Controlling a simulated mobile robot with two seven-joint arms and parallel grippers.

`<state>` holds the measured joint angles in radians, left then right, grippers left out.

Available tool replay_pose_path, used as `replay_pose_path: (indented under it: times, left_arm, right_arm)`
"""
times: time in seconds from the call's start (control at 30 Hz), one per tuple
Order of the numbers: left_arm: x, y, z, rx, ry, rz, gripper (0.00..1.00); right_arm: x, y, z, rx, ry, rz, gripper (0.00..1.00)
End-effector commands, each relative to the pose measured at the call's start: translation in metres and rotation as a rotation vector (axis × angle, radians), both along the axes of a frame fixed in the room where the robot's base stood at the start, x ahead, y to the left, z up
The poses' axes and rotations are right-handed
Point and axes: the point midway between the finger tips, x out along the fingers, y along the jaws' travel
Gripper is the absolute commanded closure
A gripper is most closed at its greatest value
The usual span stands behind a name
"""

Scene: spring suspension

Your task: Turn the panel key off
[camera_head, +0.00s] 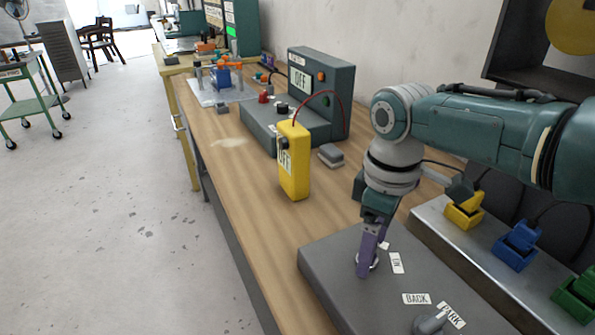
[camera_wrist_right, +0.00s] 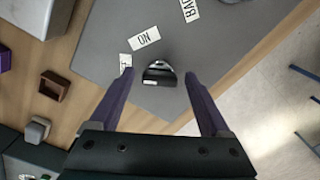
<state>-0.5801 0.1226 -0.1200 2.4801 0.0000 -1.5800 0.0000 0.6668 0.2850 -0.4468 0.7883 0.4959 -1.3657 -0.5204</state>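The panel key (camera_wrist_right: 160,73) is a small metal and dark piece on a grey control panel (camera_head: 325,262). In the wrist view it sits between the fingertips of my right gripper (camera_wrist_right: 160,78), which are spread apart with a gap on each side. In the head view my right gripper (camera_head: 367,262) points down at the key and largely hides it. An ON label (camera_head: 397,263) is beside the key. A second label (camera_head: 384,246), partly covered, is also near it. I cannot tell which label the key points at. My left gripper is not in view.
A knob (camera_head: 430,322) with BACK and PARK labels is on the same panel.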

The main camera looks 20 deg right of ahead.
Motion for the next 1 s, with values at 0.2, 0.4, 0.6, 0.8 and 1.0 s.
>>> replay_pose_path:
  times: [0.2, 0.4, 0.6, 0.8, 1.0]
  left_arm:
    - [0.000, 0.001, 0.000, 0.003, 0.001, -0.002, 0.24]
    - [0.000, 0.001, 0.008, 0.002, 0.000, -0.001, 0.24]
    - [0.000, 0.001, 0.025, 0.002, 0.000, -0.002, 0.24]
    - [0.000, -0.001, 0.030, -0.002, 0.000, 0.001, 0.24]
    - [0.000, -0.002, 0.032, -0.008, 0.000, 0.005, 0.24]
  right_arm:
    - [0.000, 0.000, 0.000, 0.000, 0.000, -0.001, 0.12]
    - [0.000, 0.000, 0.014, 0.001, -0.002, 0.000, 0.12]
    - [0.001, 0.000, 0.055, 0.000, -0.005, 0.001, 0.12]
    - [0.001, 0.000, 0.087, 0.001, -0.003, -0.001, 0.12]
    - [0.000, 0.000, 0.099, -0.001, 0.001, -0.001, 0.12]
